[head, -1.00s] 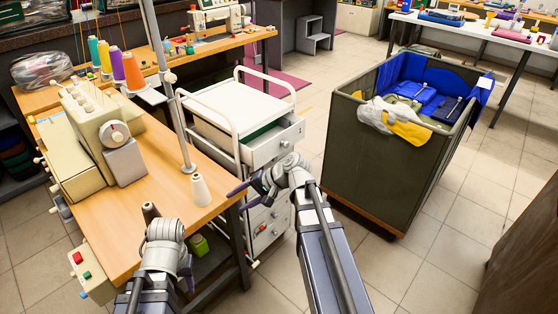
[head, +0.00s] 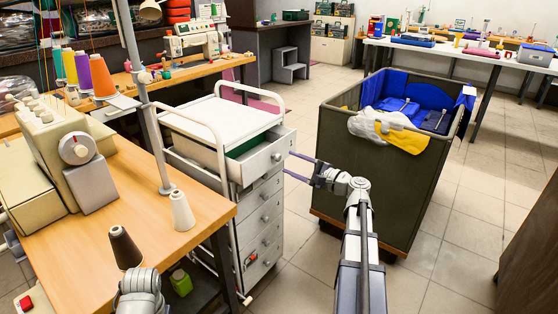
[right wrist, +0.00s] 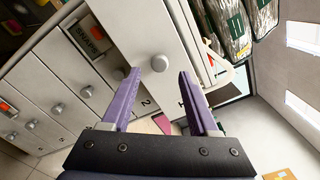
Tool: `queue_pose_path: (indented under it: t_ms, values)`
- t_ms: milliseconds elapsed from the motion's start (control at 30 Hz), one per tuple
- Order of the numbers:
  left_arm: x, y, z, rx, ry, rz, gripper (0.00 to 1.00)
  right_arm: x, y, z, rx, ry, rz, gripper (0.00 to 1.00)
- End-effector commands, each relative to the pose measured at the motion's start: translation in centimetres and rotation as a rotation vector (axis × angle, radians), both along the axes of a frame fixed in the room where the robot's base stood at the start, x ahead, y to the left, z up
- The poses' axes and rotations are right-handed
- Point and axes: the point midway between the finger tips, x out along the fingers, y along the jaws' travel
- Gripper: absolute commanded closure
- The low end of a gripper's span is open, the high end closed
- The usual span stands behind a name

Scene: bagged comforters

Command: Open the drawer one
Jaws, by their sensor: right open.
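The white drawer cabinet (head: 225,108) stands beside the sewing table. Its top drawer (head: 262,158) is partly pulled out, with its green inside showing; the lower drawers look shut. The top drawer's round knob (head: 277,157) faces my right gripper (head: 288,163). This gripper is open and empty, with purple fingers pointing at the drawer front. In the right wrist view the knob (right wrist: 159,63) shows between the fingertips; I cannot tell whether they touch anything.
A large grey bin (head: 375,180) with blue bags and a yellow-white cloth stands right of the cabinet. The wooden sewing table (head: 150,222) holds thread cones and a sewing machine at the left. Tiled floor is clear between bin and cabinet.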

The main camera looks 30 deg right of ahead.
Motion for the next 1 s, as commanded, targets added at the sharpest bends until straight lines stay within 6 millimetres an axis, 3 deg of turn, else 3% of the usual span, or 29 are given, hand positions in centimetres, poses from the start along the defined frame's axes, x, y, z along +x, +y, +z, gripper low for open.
queue_pose_path:
  t_ms: [300, 767, 1000]
  values:
    - [0.0, 0.0, 0.0, 0.0, 0.0, 0.0, 0.5, 4.3, 1.8, 0.0, -0.001, 0.001, 0.003, 0.39]
    - [0.0, 0.0, 0.0, 0.0, 0.0, 0.0, 0.5, 5.2, 2.2, 0.0, -0.002, 0.001, 0.001, 0.39]
    - [0.0, 0.0, 0.0, 0.0, 0.0, 0.0, 0.5, 5.2, 2.2, 0.0, -0.002, 0.001, 0.001, 0.66]
